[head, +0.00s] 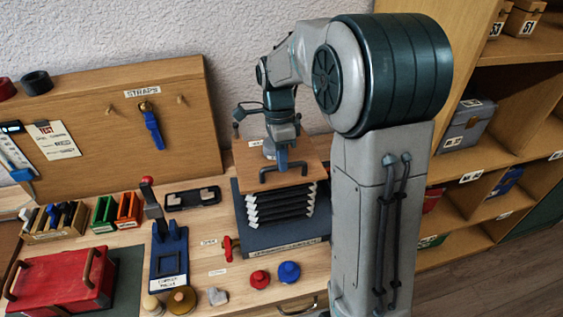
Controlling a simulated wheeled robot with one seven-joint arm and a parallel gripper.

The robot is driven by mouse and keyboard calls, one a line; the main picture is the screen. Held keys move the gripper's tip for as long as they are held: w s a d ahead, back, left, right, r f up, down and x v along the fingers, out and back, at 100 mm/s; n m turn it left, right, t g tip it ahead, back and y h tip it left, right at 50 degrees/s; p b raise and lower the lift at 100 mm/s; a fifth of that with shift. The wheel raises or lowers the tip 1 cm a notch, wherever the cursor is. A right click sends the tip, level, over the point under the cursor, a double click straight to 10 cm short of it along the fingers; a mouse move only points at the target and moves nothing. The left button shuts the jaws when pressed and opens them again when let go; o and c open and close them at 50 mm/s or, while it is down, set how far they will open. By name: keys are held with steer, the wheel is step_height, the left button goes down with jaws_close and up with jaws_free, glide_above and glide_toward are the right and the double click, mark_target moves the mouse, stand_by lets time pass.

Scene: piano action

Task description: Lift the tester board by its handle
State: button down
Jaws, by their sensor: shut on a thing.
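The tester board (311,149) is a flat wooden-brown board with a dark arched handle (265,175) near its front edge. It lies level over a stack of black bars with pale ends (282,206), on a dark blue-grey base (243,237). I cannot tell whether the board touches the stack. My gripper (283,166) comes down from above and is shut on the middle of the handle. My arm hides part of the right side, and the gripper hides part of the board.
A red case (60,281) stands at the front left. A blue fixture (169,254), red knob (260,279) and blue knob (289,272) are near the stack. A wooden pegboard (95,125) rises behind. Shelves (490,150) stand at right. Room above the board is taken by my arm.

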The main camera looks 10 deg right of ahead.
steer(key=shift+r, duration=0.1)
steer(key=c, duration=1.4)
jaws_free()
steer(key=shift+c, duration=0.2)
step_height(320, 180, up, 14)
steer(key=w+b, duration=0.1)
steer(key=w, duration=0.1)
steer(key=shift+w+f+b, duration=0.25)
steer(key=shift+w+b, duration=0.05)
steer(key=shift+w, duration=0.05)
